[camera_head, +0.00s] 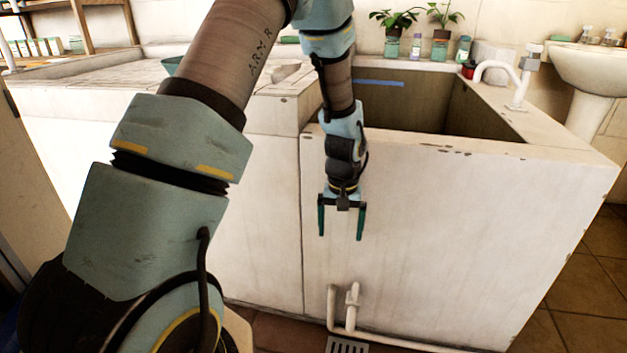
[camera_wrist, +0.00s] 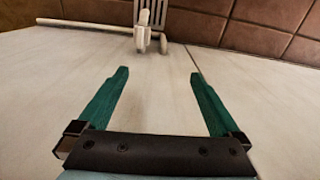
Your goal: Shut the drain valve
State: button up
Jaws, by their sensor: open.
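The drain valve (camera_head: 352,299) is a small pale fitting on white pipework low on the front of the washbasin block, just above the floor. It also shows at the top of the wrist view (camera_wrist: 143,28), beyond my fingertips. My gripper (camera_head: 341,236) points down in front of the block's white front wall, above the valve and apart from it. Its two green fingers, also in the wrist view (camera_wrist: 158,95), are spread wide with nothing between them. I cannot tell from these views whether the valve's handle is open or shut.
A floor drain grate (camera_head: 347,346) lies below the valve, and a white pipe (camera_head: 400,344) runs right along the floor. The basin's front wall (camera_head: 450,230) is close behind my gripper. A curved white faucet (camera_head: 497,70) stands on the right rim. Plants (camera_head: 394,22) stand on the back ledge.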

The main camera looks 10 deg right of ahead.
jog(key=a+r+p, duration=0.5)
jog(key=a+r, duration=0.1)
jog(key=r, duration=0.5)
jog(key=shift+w+a+n+p, duration=0.25)
jog(key=shift+w+n+p, duration=0.1)
jog(key=shift+w+n, duration=0.1)
jog(key=s+a+r+n, duration=0.1)
jog(key=s+a+r, duration=0.15)
jog(key=a, duration=0.35)
jog(key=s+a+r+n+t, duration=0.1)
jog(key=s+a+r, duration=0.1)
jog(key=a+r, duration=0.35)
jog(key=s+a+r+n, duration=0.1)
jog(key=s+a+r, duration=0.15)
jog(key=a, duration=0.55)
notch_tip(320, 180, up, 21)
jog(key=p, duration=2.1)
jog(key=shift+d+m, duration=0.35)
jog(key=shift+r, duration=0.1)
jog(key=shift+c, duration=0.2)
